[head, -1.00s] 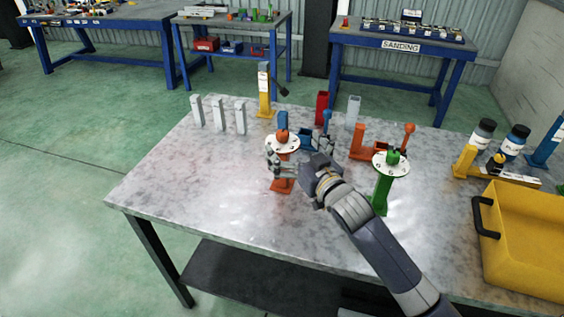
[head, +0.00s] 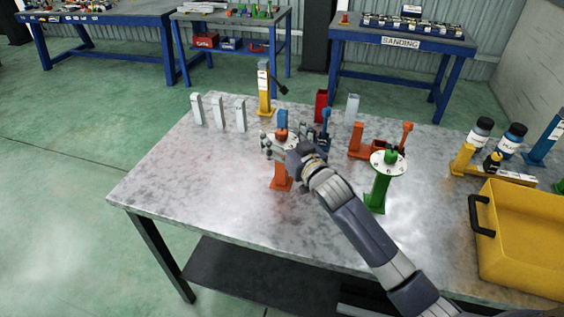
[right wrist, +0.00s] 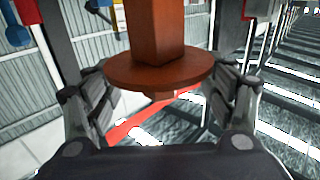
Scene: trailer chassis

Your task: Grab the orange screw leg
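The orange screw leg (head: 281,172) stands upright on the metal table, with a round disc and an orange top. My right gripper (head: 274,147) is at its upper part, near the disc. In the right wrist view the leg's orange post and disc (right wrist: 158,70) fill the middle. The fingers of my right gripper (right wrist: 167,92) are spread on either side of the disc. I cannot tell whether a finger touches it. The hand hides part of the disc in the head view. My left gripper is not in view.
A green screw leg (head: 379,185) stands to the right of the orange one. Behind are an orange fixture (head: 357,142), a red block (head: 321,104) and a yellow holder (head: 264,90). A yellow bin (head: 520,235) is at the right. The table's front left is clear.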

